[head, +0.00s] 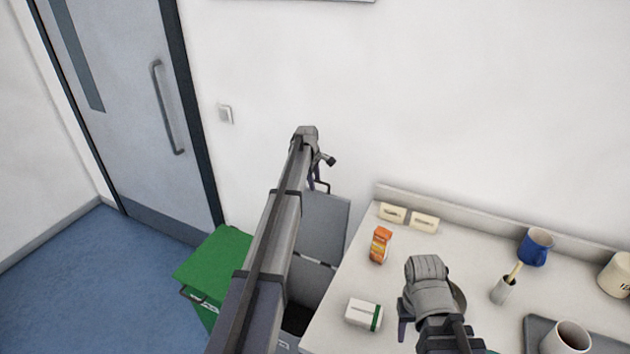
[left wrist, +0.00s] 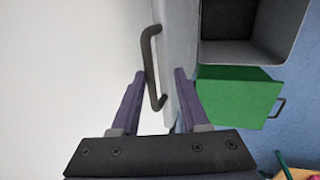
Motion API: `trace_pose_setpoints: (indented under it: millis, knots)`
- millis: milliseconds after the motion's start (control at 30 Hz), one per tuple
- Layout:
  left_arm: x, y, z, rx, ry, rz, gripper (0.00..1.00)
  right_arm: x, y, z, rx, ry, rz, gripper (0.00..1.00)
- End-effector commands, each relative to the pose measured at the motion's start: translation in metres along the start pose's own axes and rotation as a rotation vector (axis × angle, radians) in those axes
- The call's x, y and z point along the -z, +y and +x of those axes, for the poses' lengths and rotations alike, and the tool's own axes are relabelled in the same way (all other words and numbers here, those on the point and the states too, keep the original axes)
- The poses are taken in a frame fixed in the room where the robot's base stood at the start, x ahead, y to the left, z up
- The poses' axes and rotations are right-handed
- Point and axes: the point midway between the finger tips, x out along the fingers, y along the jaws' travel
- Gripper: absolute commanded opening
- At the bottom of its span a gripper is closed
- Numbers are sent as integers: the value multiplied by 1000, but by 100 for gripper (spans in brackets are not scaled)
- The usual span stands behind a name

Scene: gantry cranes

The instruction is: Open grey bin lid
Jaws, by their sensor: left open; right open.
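The grey bin lid (head: 322,226) stands raised, near upright, close to the wall. It shows edge-on in the left wrist view (left wrist: 178,60). Its dark handle (left wrist: 152,68) lies between and just beyond the spread fingers of my left gripper (left wrist: 160,76); I cannot tell whether they touch. In the head view my left gripper (head: 316,172) is at the lid's top, partly hidden by its own wrist. The grey bin (left wrist: 245,50) is uncovered and shows its dark inside. My right gripper (head: 404,328) is open over the counter, mostly hidden by its wrist.
A green bin (head: 215,262) with a closed lid stands left of the grey one. The counter (head: 340,290) is to the right, with an orange carton (head: 381,245), a white-green box (head: 363,313) and a blue mug (head: 535,247). A door (head: 130,110) is at left.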

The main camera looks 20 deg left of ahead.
Motion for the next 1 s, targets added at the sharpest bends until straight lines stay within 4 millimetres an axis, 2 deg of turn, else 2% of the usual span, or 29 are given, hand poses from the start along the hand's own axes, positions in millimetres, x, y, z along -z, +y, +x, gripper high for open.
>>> trace_pose_setpoints:
  millis: [33, 400, 1000]
  knots:
    - [0, 1, -12, 0, 0, 0, 45, -1, 1, -12, 0, 0, 0, 50]
    - [0, 1, -58, 0, 0, 0, 45, -3, 5, -56, 0, 0, -2, 50]
    - [-2, -2, -61, 1, -1, 6, 45, -3, 6, -58, 0, 0, -2, 50]
